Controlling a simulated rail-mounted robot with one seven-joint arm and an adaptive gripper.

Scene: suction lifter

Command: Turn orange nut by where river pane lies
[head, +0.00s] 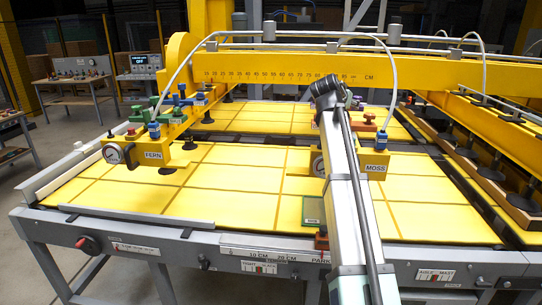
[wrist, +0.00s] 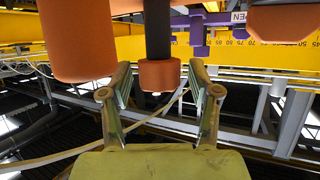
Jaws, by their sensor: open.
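In the wrist view my gripper (wrist: 160,82) is open, its fingers on either side of an orange nut (wrist: 160,73) on a dark stem. Gaps show on both sides; I cannot tell whether the nut is between the fingertips or just beyond. In the head view my arm hides the gripper. An orange-brown nut (head: 369,118) shows above the MOSS block (head: 375,168); I cannot tell whether it is the same one.
A large orange-brown body (wrist: 76,40) is close at the upper left of the wrist view, another (wrist: 284,22) at the upper right. Purple parts (wrist: 198,30) hang behind. A yellow scaled beam (head: 280,69) crosses above the bed.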

